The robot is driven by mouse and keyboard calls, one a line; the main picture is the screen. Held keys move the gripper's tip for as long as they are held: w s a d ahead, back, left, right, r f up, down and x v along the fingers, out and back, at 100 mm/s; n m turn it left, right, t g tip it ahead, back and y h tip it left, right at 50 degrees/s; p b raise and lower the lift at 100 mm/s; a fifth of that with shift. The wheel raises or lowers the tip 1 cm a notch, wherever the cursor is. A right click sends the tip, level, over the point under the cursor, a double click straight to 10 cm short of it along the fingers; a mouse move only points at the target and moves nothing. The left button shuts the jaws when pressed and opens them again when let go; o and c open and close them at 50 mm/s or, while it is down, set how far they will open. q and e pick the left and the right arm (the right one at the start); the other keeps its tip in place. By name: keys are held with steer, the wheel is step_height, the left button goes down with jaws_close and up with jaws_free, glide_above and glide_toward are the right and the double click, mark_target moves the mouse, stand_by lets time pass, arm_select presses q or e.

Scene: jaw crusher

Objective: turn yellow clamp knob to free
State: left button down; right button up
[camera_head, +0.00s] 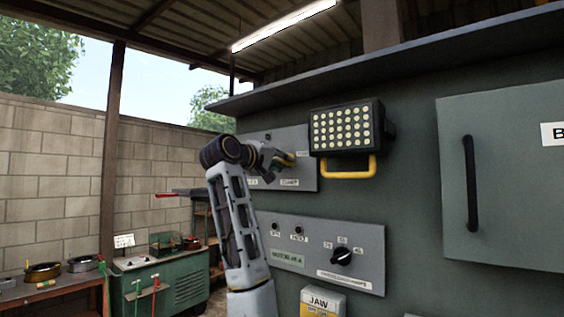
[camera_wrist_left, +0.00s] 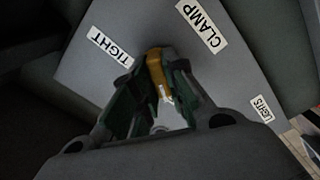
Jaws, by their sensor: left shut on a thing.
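The yellow clamp knob (camera_wrist_left: 156,68) shows between the fingers of my left gripper (camera_wrist_left: 154,90) in the left wrist view. The gripper is shut on it. The fingers hide part of the knob. My right gripper is not in view.
A lamp (camera_head: 342,128) with a yellow handle (camera_head: 348,174) juts out just right of the left gripper. Below is a second panel (camera_head: 375,240) with a black rotary knob (camera_head: 342,257). A cabinet door (camera_head: 510,190) is at right. A green workbench (camera_head: 185,285) stands at the lower left.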

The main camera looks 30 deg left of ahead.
arm_select(q)
steer(key=shift+w+f, duration=0.1)
steer(key=shift+f, duration=0.05)
steer(key=c, duration=1.4)
jaws_free()
steer(key=shift+c, duration=0.2)
steer(key=s+a, duration=0.1)
steer(key=s, duration=1.1)
